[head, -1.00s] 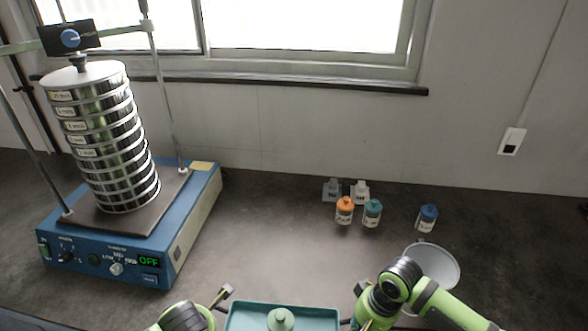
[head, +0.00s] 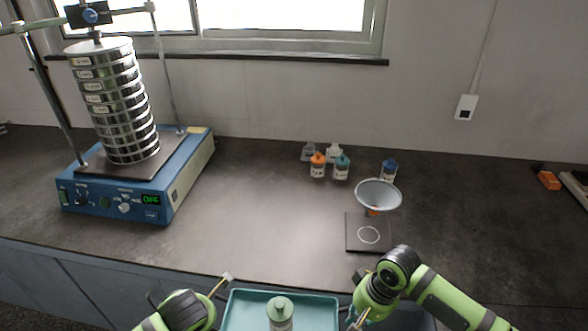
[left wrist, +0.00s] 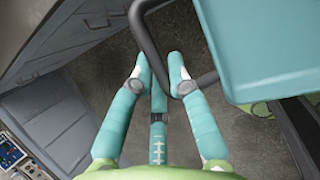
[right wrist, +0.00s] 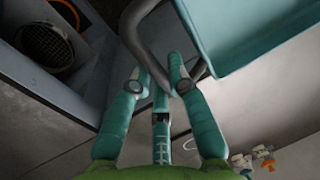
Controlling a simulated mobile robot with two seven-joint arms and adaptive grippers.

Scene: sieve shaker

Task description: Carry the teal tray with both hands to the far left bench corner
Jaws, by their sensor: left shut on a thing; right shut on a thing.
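The teal tray (head: 245,313) is at the bottom middle of the head view, in front of the bench's front edge. A pale green-capped bottle (head: 280,314) stands upright on it. The tray also shows at the upper right of the left wrist view (left wrist: 262,50) and of the right wrist view (right wrist: 240,30). My left gripper (left wrist: 160,72) is shut on the tray's dark left handle (left wrist: 147,38). My right gripper (right wrist: 160,75) is shut on its right handle (right wrist: 133,30). The tray's near edge is cut off in the head view.
A blue sieve shaker (head: 150,190) with a tall sieve stack (head: 122,105) fills the bench's left part. Several small bottles (head: 318,165) stand at the back. The bench (head: 250,210) is clear between shaker and funnel.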

